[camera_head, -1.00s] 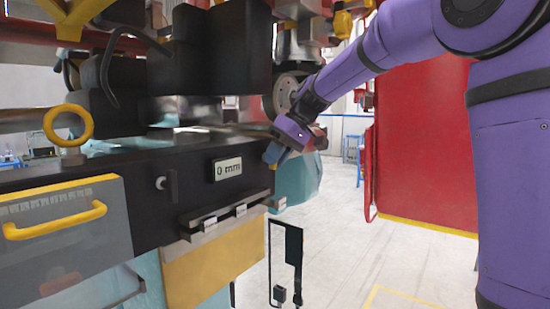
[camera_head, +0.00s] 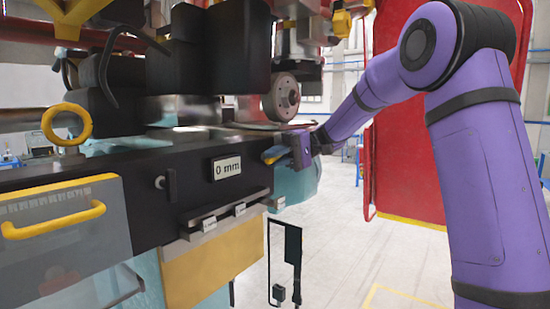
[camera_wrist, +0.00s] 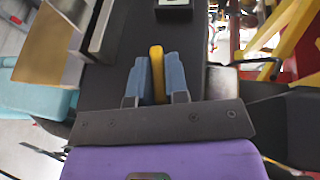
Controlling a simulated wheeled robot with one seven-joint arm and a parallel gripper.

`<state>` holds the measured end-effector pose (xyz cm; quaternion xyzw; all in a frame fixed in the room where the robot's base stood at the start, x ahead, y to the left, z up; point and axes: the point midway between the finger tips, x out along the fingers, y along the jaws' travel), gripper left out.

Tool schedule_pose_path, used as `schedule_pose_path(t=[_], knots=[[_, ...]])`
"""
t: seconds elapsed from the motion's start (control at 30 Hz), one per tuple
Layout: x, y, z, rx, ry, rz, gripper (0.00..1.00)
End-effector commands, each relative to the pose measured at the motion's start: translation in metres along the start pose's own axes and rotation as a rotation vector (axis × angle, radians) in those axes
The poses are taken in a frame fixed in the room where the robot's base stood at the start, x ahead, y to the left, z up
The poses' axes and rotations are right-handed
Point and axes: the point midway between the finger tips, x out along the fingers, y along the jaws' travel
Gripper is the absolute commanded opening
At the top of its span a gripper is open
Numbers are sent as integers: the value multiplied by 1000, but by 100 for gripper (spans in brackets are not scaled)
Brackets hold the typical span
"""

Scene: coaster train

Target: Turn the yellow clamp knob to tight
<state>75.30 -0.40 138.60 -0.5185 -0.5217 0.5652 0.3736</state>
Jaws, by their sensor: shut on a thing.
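The yellow clamp knob (camera_wrist: 157,62) shows in the wrist view as a narrow upright bar between the two blue fingers. My gripper (camera_wrist: 160,78) is shut on it, with a finger on each side. In the head view my gripper (camera_head: 275,154) is at the right end of the black beam, its blue fingers pointing left. Only a small yellow part of the knob shows there; the rest is hidden by the fingers.
The black beam (camera_head: 130,175) carries a "0 mm" display (camera_head: 227,168) and a small black lever (camera_head: 171,185). A grey wheel (camera_head: 284,98) stands just above my gripper. A yellow-handled drawer (camera_head: 65,255) is at the left. A red panel (camera_head: 408,140) stands behind my arm.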

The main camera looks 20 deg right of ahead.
Motion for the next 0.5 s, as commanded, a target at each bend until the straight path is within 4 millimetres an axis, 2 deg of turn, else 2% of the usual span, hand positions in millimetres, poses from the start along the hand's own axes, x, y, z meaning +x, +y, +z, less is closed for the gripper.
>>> schedule_pose_path(t=[0.2,0.5], knots=[[0,2,0,52,1,-120,0],[0,2,0,85,1,-201,0]])
